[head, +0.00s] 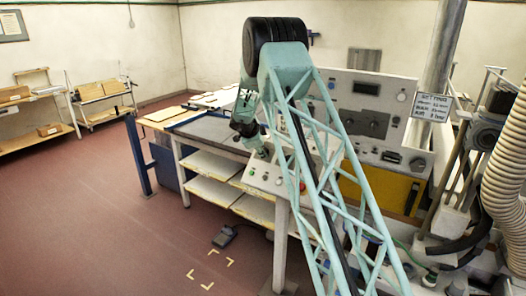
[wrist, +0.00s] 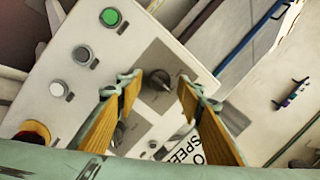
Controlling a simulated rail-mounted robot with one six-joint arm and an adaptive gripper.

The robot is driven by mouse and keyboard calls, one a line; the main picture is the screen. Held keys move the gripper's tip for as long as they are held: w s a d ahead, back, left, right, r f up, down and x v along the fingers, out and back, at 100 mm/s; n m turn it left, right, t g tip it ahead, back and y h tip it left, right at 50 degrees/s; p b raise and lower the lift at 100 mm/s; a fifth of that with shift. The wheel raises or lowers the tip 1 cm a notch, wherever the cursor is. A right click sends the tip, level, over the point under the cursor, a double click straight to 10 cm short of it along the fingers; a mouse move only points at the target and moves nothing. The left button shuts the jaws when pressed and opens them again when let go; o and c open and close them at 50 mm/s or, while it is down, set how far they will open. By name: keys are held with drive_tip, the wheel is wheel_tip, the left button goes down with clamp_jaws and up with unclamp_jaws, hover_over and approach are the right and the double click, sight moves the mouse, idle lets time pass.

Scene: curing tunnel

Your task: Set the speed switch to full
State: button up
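A sloped, light-coloured control panel (wrist: 85,100) fills the middle of the wrist view; it also shows in the head view (head: 262,176), under my gripper (head: 258,148). A dark rotary knob (wrist: 156,80) on a grey plate lies between the spread fingertips of my gripper (wrist: 158,92). The fingers are open, with one on each side of the knob; contact cannot be told. A second dark knob (wrist: 118,134) is partly hidden behind the left finger. A white label (wrist: 190,152) reading "SPEED" is partly covered by the right finger. The knob's setting cannot be read clearly.
A grey upright instrument panel (head: 365,112) stands behind my arm. A foot pedal (head: 225,236) lies on the open floor.

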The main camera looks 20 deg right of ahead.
drive_tip(key=shift+x, duration=0.8)
drive_tip(key=shift+c, duration=0.2)
drive_tip(key=c, duration=0.8)
